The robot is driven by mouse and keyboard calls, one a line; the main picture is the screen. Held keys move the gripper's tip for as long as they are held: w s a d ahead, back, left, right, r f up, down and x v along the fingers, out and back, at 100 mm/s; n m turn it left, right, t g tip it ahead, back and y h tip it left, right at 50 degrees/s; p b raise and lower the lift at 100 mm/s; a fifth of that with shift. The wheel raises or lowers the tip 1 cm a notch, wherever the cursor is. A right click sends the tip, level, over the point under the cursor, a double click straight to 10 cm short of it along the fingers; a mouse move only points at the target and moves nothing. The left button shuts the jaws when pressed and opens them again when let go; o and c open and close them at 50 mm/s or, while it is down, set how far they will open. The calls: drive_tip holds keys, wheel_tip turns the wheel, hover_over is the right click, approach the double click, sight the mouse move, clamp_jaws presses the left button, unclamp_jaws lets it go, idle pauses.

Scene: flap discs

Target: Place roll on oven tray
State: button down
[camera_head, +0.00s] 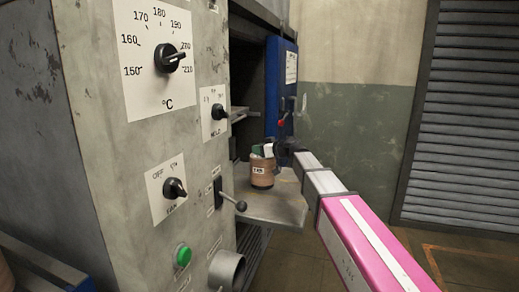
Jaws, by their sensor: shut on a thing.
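The roll (262,174) is a short brown cylinder with a small pale label, upright in the middle of the picture. It is over the oven tray (278,208), a grey metal plate sticking out of the oven's open front. I cannot tell whether its underside touches the tray. My gripper (267,152) comes in from the right and is shut on the roll at its top. The fingertips are small and partly hidden there.
The oven's control panel (135,130) fills the left, with dials, a green button (183,255) and a protruding lever (228,201). A blue door (284,85) stands open behind the tray. A wall and a louvred shutter (465,120) are at the right.

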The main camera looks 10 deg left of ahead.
drive_tip(key=c, duration=0.8)
unclamp_jaws()
drive_tip(key=shift+f, duration=0.1)
drive_tip(key=v, duration=1.2)
